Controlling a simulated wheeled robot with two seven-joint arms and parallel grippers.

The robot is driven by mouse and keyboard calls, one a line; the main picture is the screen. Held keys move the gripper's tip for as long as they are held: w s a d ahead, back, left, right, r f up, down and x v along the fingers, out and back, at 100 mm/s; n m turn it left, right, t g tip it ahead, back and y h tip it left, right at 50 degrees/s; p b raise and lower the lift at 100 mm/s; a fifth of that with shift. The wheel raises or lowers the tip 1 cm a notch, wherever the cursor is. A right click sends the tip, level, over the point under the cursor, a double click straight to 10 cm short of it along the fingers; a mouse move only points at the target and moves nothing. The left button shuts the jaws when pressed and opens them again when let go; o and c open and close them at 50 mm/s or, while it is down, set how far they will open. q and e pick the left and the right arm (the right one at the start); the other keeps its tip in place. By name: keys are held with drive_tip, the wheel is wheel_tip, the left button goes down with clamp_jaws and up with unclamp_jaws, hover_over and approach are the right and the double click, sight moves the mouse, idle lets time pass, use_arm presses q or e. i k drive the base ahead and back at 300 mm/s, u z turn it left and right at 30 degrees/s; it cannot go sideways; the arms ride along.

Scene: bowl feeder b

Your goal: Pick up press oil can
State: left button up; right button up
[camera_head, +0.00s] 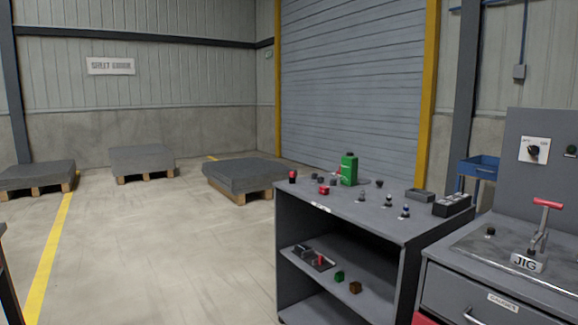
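A green can-like container (348,170) stands upright on the top of a grey shelf cart (335,213), near its back edge. It is the only thing here that looks like an oil can, and no label on it can be read. Several small parts stand around it. Neither of my grippers is in view.
The cart's lower shelf holds a dark tray (313,258), a green block (339,277) and a brown block (355,287). A grey bench (480,268) with a red-handled jig (540,228) stands at the right. Loaded pallets (143,160) stand behind; the floor left of the cart is open.

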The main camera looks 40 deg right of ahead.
sight(349, 164)
drive_tip(key=z, duration=0.65)
drive_tip(key=i, duration=1.55)
drive_tip(key=z, duration=1.05)
